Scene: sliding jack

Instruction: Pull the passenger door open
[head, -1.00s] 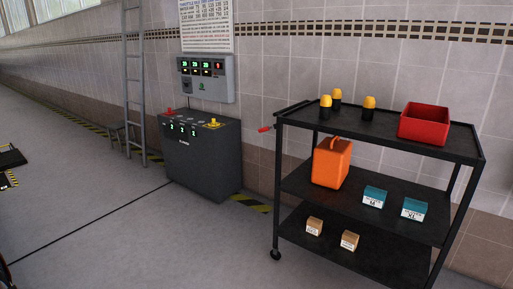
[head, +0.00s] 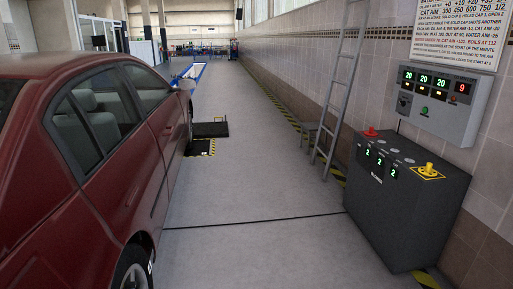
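A dark red car (head: 95,150) fills the left side of the head view, its side turned toward me. Its rear door (head: 100,165) and front door (head: 160,125) both look shut, with the windows up. The rear wheel (head: 134,270) shows at the bottom edge, and the front wheel (head: 190,130) is farther off. Door handles are too small or dark to make out surely. Neither of my grippers is in view.
A dark control cabinet (head: 405,210) with red and yellow knobs stands at the right, under a grey wall panel (head: 440,100). A ladder (head: 345,90) leans on the wall. A low black platform (head: 210,130) lies by the front wheel. The floor (head: 255,190) between car and cabinet is clear.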

